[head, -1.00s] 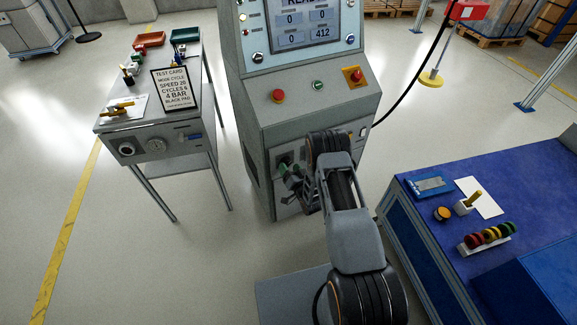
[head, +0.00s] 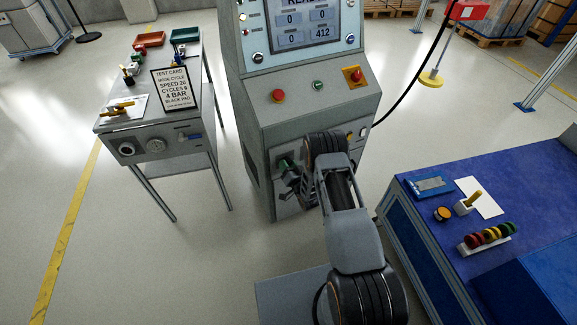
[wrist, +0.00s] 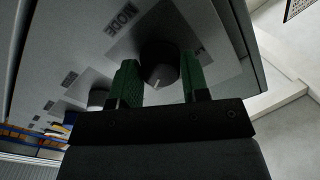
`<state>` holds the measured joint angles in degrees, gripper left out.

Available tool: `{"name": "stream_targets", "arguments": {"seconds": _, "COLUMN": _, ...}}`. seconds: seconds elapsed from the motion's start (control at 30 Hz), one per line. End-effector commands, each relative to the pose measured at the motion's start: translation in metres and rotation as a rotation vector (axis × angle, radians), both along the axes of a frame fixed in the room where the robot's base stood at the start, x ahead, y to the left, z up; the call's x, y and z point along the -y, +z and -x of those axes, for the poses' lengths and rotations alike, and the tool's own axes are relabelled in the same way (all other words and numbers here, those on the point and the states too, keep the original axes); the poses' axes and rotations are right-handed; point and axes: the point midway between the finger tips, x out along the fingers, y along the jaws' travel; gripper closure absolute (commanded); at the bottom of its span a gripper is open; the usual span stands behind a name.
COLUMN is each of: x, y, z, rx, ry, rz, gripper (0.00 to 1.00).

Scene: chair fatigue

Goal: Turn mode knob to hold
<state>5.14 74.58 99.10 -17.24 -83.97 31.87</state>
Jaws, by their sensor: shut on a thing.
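The mode knob (wrist: 160,60) is dark and round with a pale pointer line, on a grey plate under a MODE label (wrist: 122,18). The label appears tilted in the wrist view. My gripper (wrist: 159,72) has its two green-padded fingers on either side of the knob and is shut on it. In the head view my gripper (head: 286,165) is at the lower front panel of the grey console (head: 305,112). There my gripper and arm hide the knob. I cannot read which mode the pointer marks.
Another knob (wrist: 98,98) sits along the same panel in the wrist view. A grey side table (head: 160,131) with a test card (head: 175,90) stands at left. A blue bench (head: 425,222) stands close at right. Open floor lies between table and console.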

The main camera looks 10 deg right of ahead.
Motion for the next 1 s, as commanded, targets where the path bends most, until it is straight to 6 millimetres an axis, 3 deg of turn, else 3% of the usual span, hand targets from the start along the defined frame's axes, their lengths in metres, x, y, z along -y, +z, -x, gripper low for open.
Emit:
{"name": "stream_targets", "arguments": {"seconds": 0.1, "x": 0.0001, "y": 0.0, "z": 0.0001, "rx": 0.0, "ry": 0.0, "rz": 0.0, "gripper": 0.82}}
{"name": "stream_targets", "arguments": {"seconds": 0.37, "x": 0.0002, "y": -0.0022, "z": 0.0001, "rx": 0.009, "ry": -0.001, "rz": 0.046, "gripper": 0.82}}
{"name": "stream_targets", "arguments": {"seconds": 1.0, "x": 0.0012, "y": -0.0033, "z": -0.0006, "rx": 0.107, "ry": 0.0, "rz": 0.501, "gripper": 0.82}}
